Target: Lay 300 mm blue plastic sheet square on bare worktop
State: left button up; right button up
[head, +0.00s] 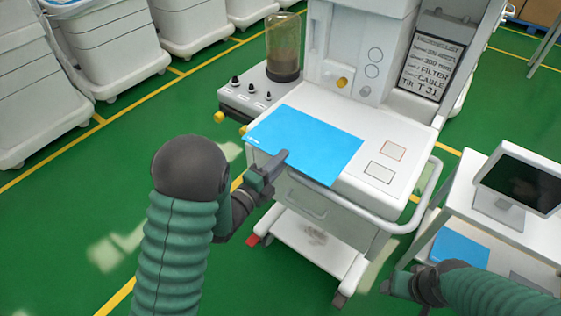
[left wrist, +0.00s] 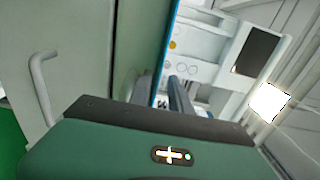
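A flat blue plastic sheet (head: 318,142) lies over the left and front part of the white worktop (head: 405,128) of the middle cart. Its long edges run roughly along the worktop's front edge. My left gripper (head: 280,160) is at the sheet's front edge, with a finger over the blue. In the left wrist view the sheet shows nearly edge-on as a blue strip (left wrist: 166,45), beside the close-set fingers (left wrist: 180,95). I cannot tell whether they pinch it. My right gripper (head: 395,284) is low at the right, away from the sheet; its fingers are unclear.
Two outlined rectangles (head: 392,151) mark the worktop right of the sheet. A white rail (head: 420,205) rounds the right side. Another blue sheet (head: 459,249) lies on the right cart, below a monitor (head: 522,184).

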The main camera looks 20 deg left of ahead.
pick_arm(q)
jog(key=shift+s, duration=0.1)
jog(key=p+v, duration=0.5)
jog(key=v, duration=0.3)
jog(key=p+v, duration=0.4)
jog(key=v, duration=0.4)
jog(key=shift+s+a+f+p, duration=0.15)
jog(key=shift+s+a+p, duration=0.1)
jog(key=shift+a+p, duration=0.1)
jog(key=shift+d, duration=0.15)
